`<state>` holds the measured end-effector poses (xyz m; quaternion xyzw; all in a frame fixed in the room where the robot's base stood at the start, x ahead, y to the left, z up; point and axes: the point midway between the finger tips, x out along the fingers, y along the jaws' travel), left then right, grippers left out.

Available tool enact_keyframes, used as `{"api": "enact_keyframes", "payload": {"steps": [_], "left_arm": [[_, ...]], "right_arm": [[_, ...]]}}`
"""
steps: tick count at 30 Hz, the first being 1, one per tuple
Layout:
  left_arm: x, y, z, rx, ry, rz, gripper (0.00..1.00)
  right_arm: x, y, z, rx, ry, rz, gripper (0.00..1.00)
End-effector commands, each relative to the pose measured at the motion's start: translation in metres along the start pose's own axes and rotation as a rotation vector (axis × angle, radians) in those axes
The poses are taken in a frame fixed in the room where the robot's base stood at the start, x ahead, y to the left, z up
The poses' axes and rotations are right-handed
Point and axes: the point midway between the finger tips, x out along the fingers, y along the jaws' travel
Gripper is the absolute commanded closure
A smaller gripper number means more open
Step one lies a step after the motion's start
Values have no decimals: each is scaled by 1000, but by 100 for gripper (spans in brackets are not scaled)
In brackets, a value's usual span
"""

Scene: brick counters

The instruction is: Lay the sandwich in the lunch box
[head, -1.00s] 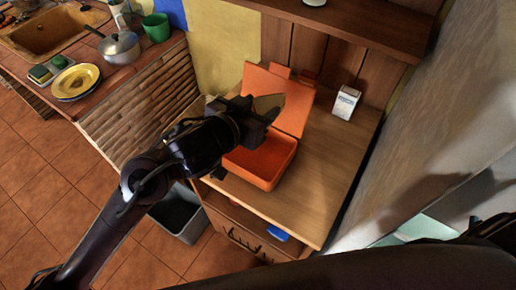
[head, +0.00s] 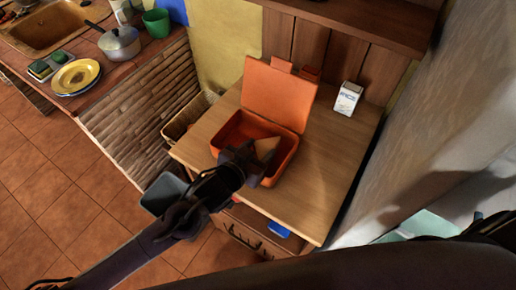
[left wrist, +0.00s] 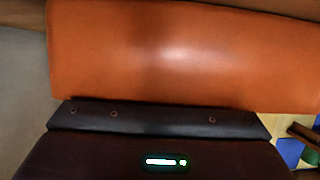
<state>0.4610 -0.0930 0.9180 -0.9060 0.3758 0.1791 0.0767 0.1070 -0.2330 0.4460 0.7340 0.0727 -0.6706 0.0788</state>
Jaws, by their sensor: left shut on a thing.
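The orange lunch box (head: 287,158) stands on the wooden counter with its lid (head: 278,95) raised at the back. My left gripper (head: 257,160) is shut on the sandwich (head: 266,147), a tan wedge, at the open box. Gripper and sandwich cover part of the box's inside and front; I cannot tell if the sandwich touches the floor of the box. In the left wrist view, an orange lunch box surface (left wrist: 180,60) fills the upper part, and the sandwich does not show. My right gripper is out of view.
A white carton (head: 347,98) stands right of the box. The counter (head: 315,175) is bare at the right and front. A wicker basket (head: 188,115) is to the left. A shelf (head: 365,25) overhangs the back, and a wall closes the right side.

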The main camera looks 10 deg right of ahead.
Motion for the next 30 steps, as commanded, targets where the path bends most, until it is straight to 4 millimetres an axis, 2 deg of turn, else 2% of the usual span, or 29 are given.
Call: {"api": "enact_keyframes", "payload": {"steps": [11, 12, 16, 26, 30], "left_arm": [[2, 0, 4, -2, 1, 1, 56], [1, 0, 3, -1, 1, 1, 45], [1, 0, 3, -1, 1, 1, 29], [0, 0, -1, 0, 2, 0, 29], [-15, 0, 2, -2, -1, 0, 29]], "right_arm": [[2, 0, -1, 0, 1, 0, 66], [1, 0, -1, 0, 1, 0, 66], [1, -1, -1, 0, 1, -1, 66], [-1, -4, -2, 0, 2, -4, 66], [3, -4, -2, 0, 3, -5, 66]]}}
